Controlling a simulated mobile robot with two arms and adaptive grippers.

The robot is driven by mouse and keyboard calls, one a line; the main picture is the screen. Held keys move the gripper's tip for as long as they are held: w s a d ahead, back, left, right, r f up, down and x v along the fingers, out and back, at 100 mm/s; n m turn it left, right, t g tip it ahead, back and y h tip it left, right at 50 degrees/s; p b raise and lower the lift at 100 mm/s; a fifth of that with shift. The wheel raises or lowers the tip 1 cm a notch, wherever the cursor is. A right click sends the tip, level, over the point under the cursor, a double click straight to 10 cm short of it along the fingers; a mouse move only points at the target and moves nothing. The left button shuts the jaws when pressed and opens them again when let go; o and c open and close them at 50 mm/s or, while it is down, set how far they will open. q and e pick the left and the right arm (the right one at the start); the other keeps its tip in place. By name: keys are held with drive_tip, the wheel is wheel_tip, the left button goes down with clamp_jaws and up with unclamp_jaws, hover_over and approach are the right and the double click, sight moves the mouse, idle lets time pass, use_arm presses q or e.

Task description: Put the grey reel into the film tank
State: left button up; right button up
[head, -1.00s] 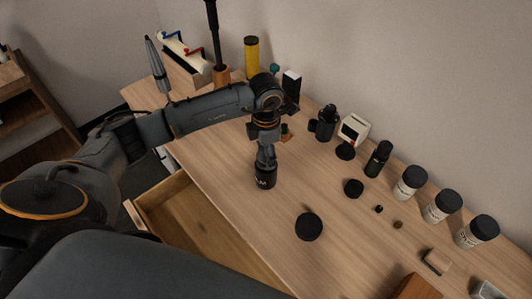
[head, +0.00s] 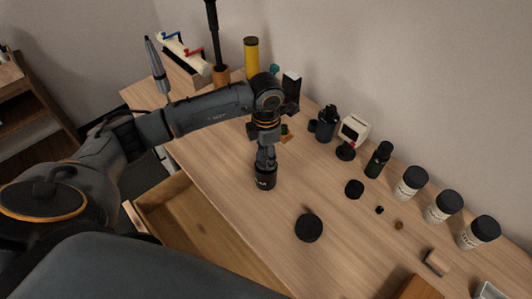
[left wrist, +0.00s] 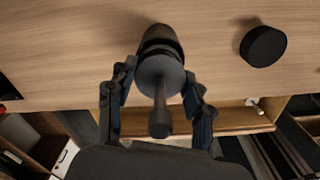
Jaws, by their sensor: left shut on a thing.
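The film tank (head: 265,181) is a black cylinder with pale lettering, upright on the wooden table. My left gripper (head: 266,160) points down right above it. In the left wrist view the gripper (left wrist: 159,72) is shut on the grey reel (left wrist: 158,76), a round grey disc with a central post towards the camera. The reel is lined up with the dark tank (left wrist: 160,35) and covers its mouth. I cannot tell how deep the reel sits in it. My right gripper is not in view.
A black round lid (head: 309,227) lies in front of the tank, with clear tabletop between. An open drawer (head: 190,225) juts from the table's front. A black bottle (head: 378,159) and white jars with black lids (head: 411,182) line the back right.

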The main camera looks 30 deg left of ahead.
use_arm(q)
drive_tip(key=shift+f, duration=0.2)
drive_tip(key=shift+f+b, duration=0.3)
drive_tip(key=shift+b, duration=0.15)
drive_tip(key=shift+f+b, duration=0.75)
drive_tip(key=shift+f, duration=0.1)
drive_tip(key=o, duration=1.2)
drive_tip(key=shift+r, duration=0.1)
wheel_tip(320, 180, up, 12)
drive_tip(key=shift+f, duration=0.1)
